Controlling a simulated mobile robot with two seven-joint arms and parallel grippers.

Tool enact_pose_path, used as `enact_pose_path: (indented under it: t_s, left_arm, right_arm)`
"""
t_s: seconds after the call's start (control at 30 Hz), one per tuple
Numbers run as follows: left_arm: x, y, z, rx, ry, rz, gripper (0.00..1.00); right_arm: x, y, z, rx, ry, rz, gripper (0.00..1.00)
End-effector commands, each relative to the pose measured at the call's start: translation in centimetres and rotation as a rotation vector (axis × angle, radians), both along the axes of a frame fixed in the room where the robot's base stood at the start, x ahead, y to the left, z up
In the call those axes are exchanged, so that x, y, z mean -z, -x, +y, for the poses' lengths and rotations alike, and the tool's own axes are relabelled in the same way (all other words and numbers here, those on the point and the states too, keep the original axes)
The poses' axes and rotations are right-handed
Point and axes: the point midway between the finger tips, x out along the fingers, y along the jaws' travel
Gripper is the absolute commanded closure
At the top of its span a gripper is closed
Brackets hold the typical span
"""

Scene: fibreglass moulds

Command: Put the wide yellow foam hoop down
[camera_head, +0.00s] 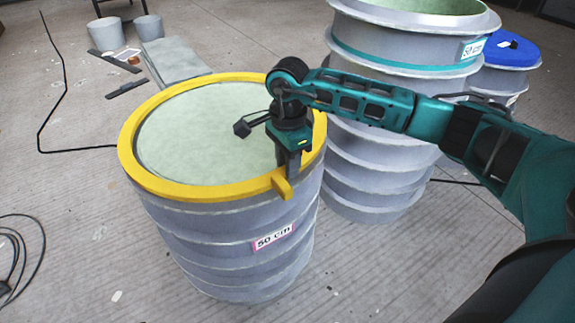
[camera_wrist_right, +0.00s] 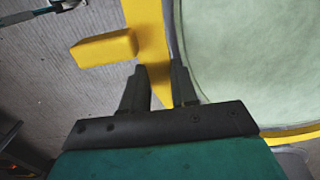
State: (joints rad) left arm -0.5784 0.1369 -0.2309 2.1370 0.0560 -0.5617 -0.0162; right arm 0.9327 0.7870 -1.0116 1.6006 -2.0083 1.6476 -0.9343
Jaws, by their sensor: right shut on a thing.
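The wide yellow foam hoop (camera_head: 137,165) is at the top of the near grey ribbed mould (camera_head: 215,240), which has a pink-edged "50 cm" label. The hoop lies about level along the mould's rim and encircles its pale green top. I cannot tell whether its full weight rests there. My right gripper (camera_head: 290,165) points down at the hoop's near right side, by a yellow tab, and is shut on the hoop. In the right wrist view the hoop's band (camera_wrist_right: 145,30) runs between the two fingers (camera_wrist_right: 160,85). My left gripper is not in view.
A taller grey mould (camera_head: 375,170) with a teal band stands close on the right, under my right arm. Behind it is a mould with a blue top (camera_head: 512,50). Grey buckets (camera_head: 107,33) and a slab (camera_head: 172,60) are at back left. Black cables (camera_head: 22,250) lie on the floor.

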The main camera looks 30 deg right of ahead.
Motion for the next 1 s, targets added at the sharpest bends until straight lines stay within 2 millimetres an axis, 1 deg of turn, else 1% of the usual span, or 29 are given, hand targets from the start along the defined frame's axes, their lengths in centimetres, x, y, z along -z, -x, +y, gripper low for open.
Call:
enact_pose_path:
  t_s: [0.03,0.27,0.6,0.77,0.8,1.0]
  left_arm:
    - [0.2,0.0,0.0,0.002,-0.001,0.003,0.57]
    - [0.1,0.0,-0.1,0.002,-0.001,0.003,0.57]
    - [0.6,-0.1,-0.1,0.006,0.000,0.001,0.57]
    - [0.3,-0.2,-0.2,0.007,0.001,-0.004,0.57]
    - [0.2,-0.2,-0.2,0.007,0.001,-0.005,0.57]
    - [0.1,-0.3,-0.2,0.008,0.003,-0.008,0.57]
  right_arm:
    - [0.4,0.0,0.0,0.000,0.000,-0.001,1.00]
    - [0.3,0.0,0.0,-0.001,-0.001,-0.002,1.00]
    - [1.4,0.0,0.0,-0.001,-0.001,-0.002,1.00]
    - [1.5,0.0,0.0,-0.001,-0.001,-0.002,1.00]
    - [1.5,0.0,0.0,-0.001,-0.001,-0.001,0.69]
    - [1.4,-0.1,0.0,0.000,-0.001,-0.004,0.50]
